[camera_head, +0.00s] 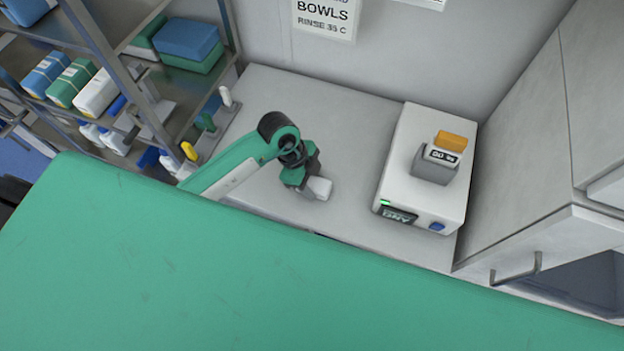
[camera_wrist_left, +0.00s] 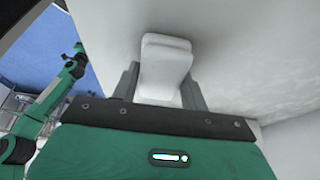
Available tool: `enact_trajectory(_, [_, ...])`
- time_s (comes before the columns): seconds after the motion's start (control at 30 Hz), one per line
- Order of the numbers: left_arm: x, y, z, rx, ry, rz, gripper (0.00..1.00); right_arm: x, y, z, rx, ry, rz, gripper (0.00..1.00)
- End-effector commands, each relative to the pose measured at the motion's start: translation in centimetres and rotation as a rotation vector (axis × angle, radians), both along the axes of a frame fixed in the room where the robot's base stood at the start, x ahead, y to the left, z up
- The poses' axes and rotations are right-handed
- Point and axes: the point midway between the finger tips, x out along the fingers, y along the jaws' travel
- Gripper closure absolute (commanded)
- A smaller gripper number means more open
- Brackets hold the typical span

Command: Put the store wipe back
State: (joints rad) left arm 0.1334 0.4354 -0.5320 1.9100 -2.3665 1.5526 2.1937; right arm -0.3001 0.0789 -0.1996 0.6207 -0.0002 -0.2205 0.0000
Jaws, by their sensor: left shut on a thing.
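My left gripper (camera_head: 307,184) reaches over the grey counter and is shut on a small white block, which I take to be the store wipe (camera_head: 320,187). In the left wrist view the white wipe (camera_wrist_left: 165,68) sits between the two grey fingers of the left gripper (camera_wrist_left: 162,88) and sticks out beyond them. Whether it touches the counter I cannot tell.
A white device (camera_head: 399,168) with a grey and an orange block on top stands right of the gripper. A metal shelf rack (camera_head: 110,55) with boxes and bottles stands at left. A cabinet (camera_head: 540,230) is at right.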

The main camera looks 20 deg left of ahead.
Motion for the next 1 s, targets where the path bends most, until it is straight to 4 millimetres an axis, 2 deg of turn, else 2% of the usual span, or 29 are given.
enact_trajectory(0.1, [0.0,0.0,-0.3,0.000,0.000,0.000,0.73,0.0,0.0,-0.1,0.000,0.000,0.000,1.00])
enact_trajectory(0.13, [0.0,0.0,-0.2,0.000,0.000,0.000,0.51,0.0,0.0,-0.1,0.000,0.000,0.000,1.00])
enact_trajectory(0.23, [0.0,0.0,-0.2,0.000,0.000,0.000,0.33,0.0,0.0,-0.1,0.000,0.000,0.000,1.00])
enact_trajectory(0.5, [0.0,0.0,-0.1,0.000,0.000,0.000,0.33,0.0,0.0,0.0,0.000,0.000,0.000,1.00])
enact_trajectory(0.67, [0.1,0.5,0.8,0.001,-0.003,0.001,0.33,0.0,0.0,-0.5,0.000,0.000,0.000,1.00])
enact_trajectory(1.0, [0.2,3.2,7.3,0.002,-0.005,0.001,0.33,0.0,0.0,-2.8,0.000,0.000,0.001,1.00])
